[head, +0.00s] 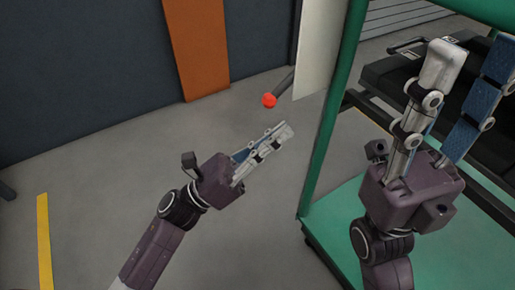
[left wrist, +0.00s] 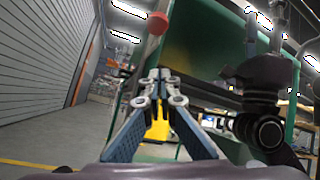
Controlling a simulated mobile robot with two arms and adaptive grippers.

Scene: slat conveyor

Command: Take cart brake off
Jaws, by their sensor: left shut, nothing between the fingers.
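The cart (head: 335,110) has a green frame and a green deck and stands at the right in the head view. A red knob (head: 269,100) on a short dark lever (head: 284,84) sticks out to the left of the cart's post. In the left wrist view the red knob (left wrist: 157,23) shows just above the fingertips. My left gripper (head: 287,130) is shut and empty, below and right of the knob, apart from it in the picture. My right gripper (head: 477,58) is open and empty, over the cart.
A dark conveyor (head: 390,78) with metal parts lies behind the cart. A white panel (head: 318,45) hangs by the green post. An orange panel (head: 197,45) stands on the dark wall. The grey floor left of the cart is clear, with a yellow line (head: 44,240).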

